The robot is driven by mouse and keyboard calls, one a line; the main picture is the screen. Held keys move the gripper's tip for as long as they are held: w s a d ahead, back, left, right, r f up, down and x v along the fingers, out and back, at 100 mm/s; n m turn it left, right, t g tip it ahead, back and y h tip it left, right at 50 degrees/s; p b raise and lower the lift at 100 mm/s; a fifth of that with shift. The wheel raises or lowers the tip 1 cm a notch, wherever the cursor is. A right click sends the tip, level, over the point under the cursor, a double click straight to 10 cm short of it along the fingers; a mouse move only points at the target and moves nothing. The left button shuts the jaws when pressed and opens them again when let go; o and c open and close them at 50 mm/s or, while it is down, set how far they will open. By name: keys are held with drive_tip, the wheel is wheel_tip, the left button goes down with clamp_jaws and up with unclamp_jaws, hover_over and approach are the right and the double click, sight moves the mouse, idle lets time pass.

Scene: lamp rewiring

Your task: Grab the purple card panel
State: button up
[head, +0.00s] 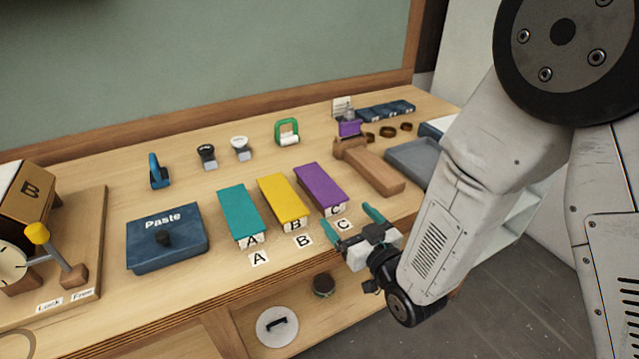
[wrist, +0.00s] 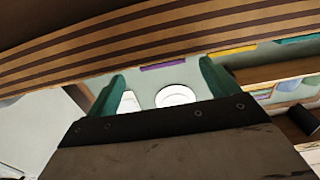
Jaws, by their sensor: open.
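The purple card panel (head: 320,187) lies on the bench at the right end of a row of three panels, with a white C label on its front end. A thin purple strip (wrist: 164,66), likely its edge, shows past the striped bench edge in the wrist view, between my fingertips. My gripper (head: 352,225) is open and empty, with teal fingers spread. It is at the bench's front edge, right of and nearer than the panel's front end, apart from it. Both fingers also show in the wrist view (wrist: 162,70).
The yellow panel (head: 283,200) and the teal panel (head: 238,213) lie to the left of the purple one. A brown wooden block (head: 373,172) and a grey tray (head: 412,158) lie to its right. The blue Paste box (head: 167,238) is further left. Letter cards lie in front of the panels.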

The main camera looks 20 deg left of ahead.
sight(337, 205)
drive_tip(key=x, duration=0.7)
drive_tip(key=shift+a+r, duration=0.1)
drive_tip(key=shift+r, duration=0.05)
drive_tip(key=c, duration=1.1)
